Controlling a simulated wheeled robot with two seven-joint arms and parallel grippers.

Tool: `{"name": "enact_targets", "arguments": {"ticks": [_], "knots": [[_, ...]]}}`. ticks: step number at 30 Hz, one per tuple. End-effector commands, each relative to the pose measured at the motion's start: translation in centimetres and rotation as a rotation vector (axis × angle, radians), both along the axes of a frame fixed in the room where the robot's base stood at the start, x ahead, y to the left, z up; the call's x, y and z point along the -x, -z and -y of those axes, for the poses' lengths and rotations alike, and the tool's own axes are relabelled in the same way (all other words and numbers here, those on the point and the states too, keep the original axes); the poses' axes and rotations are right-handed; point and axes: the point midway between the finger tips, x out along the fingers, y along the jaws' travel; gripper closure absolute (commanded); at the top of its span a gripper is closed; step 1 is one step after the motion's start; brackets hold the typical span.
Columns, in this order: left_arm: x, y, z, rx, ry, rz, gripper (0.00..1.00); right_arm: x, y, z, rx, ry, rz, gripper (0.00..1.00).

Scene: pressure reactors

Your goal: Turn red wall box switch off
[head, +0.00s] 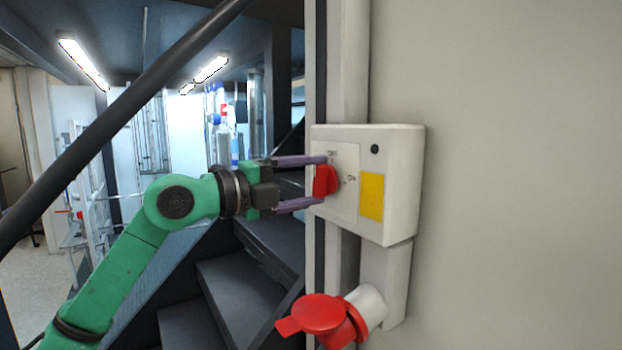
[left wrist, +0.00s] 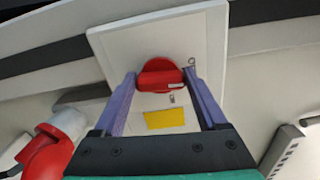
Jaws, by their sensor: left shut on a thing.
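The red switch (head: 328,181) is a round knob with a raised grip bar on the front of a white wall box (head: 399,190). My left gripper (head: 321,182) comes in from the left, one finger above the knob and one below, and is shut on it. In the left wrist view the red switch (left wrist: 160,76) sits between the two purple fingertips (left wrist: 161,74), its bar running across from one finger to the other. The small marks beside the knob are too small to read. My right gripper is not in view.
A yellow label (head: 371,196) and a black dot (head: 375,149) are on the box front. A red-capped socket (head: 322,318) juts out below the box. Dark stairs (head: 240,290) and a black slanted rail (head: 130,115) are at left. The wall at right is bare.

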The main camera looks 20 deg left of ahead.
Motion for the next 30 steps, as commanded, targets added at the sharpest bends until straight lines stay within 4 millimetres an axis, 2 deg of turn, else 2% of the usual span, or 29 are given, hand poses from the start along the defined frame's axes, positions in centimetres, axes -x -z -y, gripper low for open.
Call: {"name": "enact_targets", "arguments": {"ticks": [9,23,24,25,26,30], "knots": [[0.02,-0.17,-0.11,0.086,-0.002,-0.063,0.81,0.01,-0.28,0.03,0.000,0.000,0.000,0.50],[0.00,-0.13,-0.10,0.097,-0.001,-0.074,0.81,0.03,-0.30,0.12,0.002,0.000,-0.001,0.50],[0.00,-0.13,-0.10,0.097,-0.001,-0.074,0.17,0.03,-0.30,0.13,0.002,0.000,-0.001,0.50],[0.00,-0.12,-0.10,0.097,-0.001,-0.074,0.06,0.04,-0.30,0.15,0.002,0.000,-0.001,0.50],[0.00,-0.11,-0.09,0.096,-0.001,-0.073,0.00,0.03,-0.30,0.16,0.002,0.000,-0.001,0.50],[0.00,-0.05,-0.06,0.095,-0.001,-0.075,0.00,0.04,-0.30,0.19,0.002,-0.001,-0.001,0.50]]}}
